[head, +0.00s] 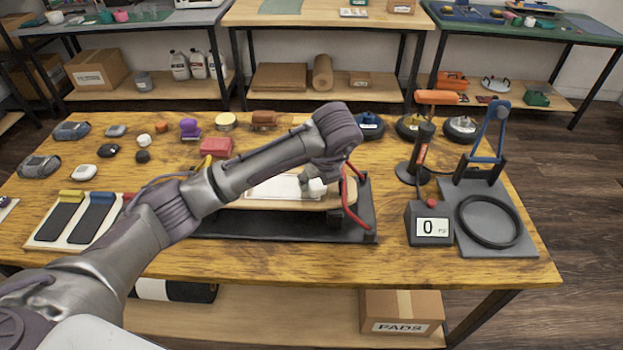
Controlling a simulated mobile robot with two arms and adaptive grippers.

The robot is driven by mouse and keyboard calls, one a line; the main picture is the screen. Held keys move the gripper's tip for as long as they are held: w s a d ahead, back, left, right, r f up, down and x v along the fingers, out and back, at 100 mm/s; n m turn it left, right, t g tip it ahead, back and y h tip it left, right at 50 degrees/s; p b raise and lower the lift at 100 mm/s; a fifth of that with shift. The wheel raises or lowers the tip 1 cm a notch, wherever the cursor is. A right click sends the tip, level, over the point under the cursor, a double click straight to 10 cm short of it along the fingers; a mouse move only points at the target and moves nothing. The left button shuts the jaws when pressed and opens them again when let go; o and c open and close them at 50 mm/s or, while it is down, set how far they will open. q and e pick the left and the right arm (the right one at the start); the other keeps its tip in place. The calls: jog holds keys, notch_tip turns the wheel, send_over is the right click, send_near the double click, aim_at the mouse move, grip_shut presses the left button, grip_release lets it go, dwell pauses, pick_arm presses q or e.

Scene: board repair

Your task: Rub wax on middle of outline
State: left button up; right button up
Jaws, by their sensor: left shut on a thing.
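The board (285,206) lies flat in a black holder on the workbench, its long side running left to right. A pale white rectangular patch, the outline area (270,188), shows on its top, partly covered by my left arm. My left gripper (316,183) is over the right part of the board, shut on a small whitish block that looks like the wax (317,188). The block is low at the board's top; I cannot tell whether it touches. The fingertips are small and partly hidden by the wrist. My right gripper is not in view.
Red curved clamp arms (358,205) stand close to the right of my left gripper. Several small tools and pucks lie behind my arm; the bench front edge is clear.

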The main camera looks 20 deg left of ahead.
pick_arm(q)
jog(key=shift+w+r+p, duration=0.1)
jog(key=shift+r+p, duration=1.5)
jog(key=shift+r, duration=1.35)
jog(key=shift+r, duration=0.2)
jog(key=shift+r+p, duration=0.65)
jog(key=shift+r, duration=0.75)
